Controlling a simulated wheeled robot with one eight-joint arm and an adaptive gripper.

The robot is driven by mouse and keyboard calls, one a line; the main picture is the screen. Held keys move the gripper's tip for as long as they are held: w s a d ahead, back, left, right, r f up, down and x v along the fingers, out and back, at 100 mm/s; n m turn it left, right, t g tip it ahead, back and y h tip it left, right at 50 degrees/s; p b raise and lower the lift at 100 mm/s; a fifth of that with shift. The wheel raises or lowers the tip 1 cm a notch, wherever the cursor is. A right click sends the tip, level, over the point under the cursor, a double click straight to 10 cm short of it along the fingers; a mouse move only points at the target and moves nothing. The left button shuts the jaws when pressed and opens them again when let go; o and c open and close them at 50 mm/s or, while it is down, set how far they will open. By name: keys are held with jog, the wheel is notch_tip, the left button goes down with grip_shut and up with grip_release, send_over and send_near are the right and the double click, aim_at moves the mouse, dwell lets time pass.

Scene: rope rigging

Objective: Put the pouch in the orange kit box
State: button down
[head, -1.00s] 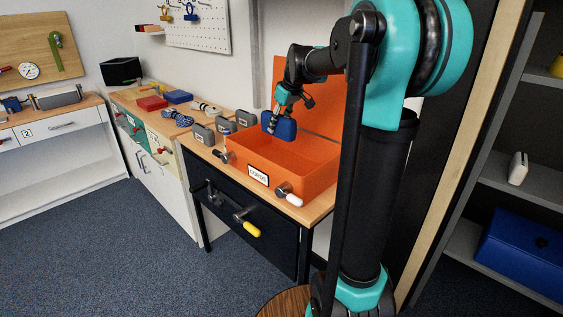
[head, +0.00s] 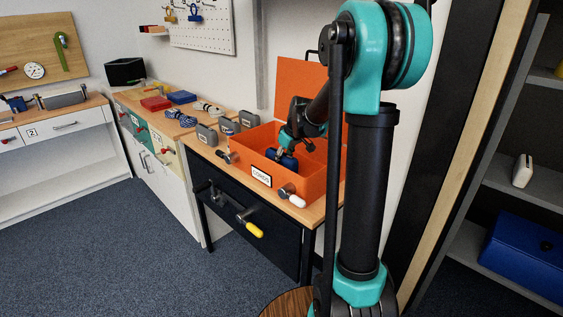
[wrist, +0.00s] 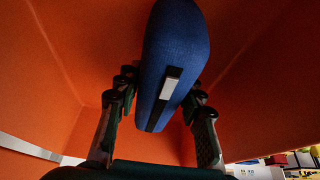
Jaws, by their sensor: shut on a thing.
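The orange kit box (head: 247,166) stands open on the wooden-topped workbench, with its lid raised at the back and a white label on its front. My gripper (head: 287,156) is down inside the box, below the rim. It is shut on the blue pouch (head: 284,161), which shows partly behind the front wall. In the wrist view the pouch (wrist: 177,62) sits between the two fingers (wrist: 160,115), with a dark strap and a pale tag on it. Orange walls (wrist: 60,90) surround it. I cannot tell whether the pouch touches the box floor.
Grey blocks (head: 207,134) and coiled rope (head: 180,117) lie left of the box. A red case (head: 156,103) and a blue case (head: 181,97) lie farther back. A shelf with a blue bin (head: 522,258) is at right.

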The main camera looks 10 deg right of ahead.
jog(key=c, duration=1)
grip_release()
jog(key=shift+f, duration=0.15)
jog(key=shift+o, duration=0.2)
jog(key=v, duration=1.2)
